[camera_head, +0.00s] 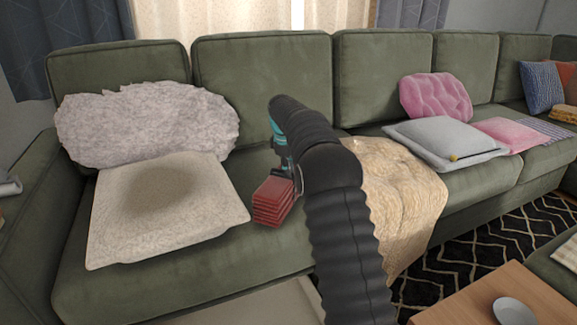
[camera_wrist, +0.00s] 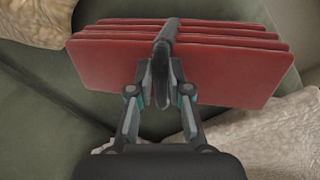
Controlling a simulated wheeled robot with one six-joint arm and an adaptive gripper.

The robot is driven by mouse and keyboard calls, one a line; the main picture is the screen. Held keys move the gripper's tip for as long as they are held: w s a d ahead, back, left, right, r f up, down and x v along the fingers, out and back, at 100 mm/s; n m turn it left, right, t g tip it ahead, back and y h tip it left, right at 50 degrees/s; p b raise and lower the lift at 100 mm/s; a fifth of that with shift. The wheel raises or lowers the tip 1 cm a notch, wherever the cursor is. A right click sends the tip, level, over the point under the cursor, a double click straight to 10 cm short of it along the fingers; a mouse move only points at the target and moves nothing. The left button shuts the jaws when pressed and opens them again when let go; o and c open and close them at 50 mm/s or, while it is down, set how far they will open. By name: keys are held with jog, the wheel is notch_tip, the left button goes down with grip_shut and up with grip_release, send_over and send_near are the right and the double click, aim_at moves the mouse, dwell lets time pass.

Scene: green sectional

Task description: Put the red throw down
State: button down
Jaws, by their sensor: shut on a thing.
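The red throw (camera_head: 272,203) is a folded stack of flat layers. In the head view it is just above or on the green seat cushion, between the cream pillow and the beige blanket; I cannot tell whether it touches the seat. In the wrist view the throw (camera_wrist: 225,72) spans the upper part of the picture, and my gripper (camera_wrist: 163,62) is shut on the middle of its near edge. In the head view my own arm hides most of the gripper.
The green sectional (camera_head: 263,80) fills the scene. A cream pillow (camera_head: 165,205) and a fluffy white cushion (camera_head: 147,122) lie left. The beige blanket (camera_head: 400,195) drapes over the seat at right, near a grey pillow (camera_head: 445,142). A wooden table (camera_head: 490,300) stands at lower right.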

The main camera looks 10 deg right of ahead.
jog(key=shift+f, duration=0.35)
dwell(0.5)
jog(key=c, duration=1)
grip_release()
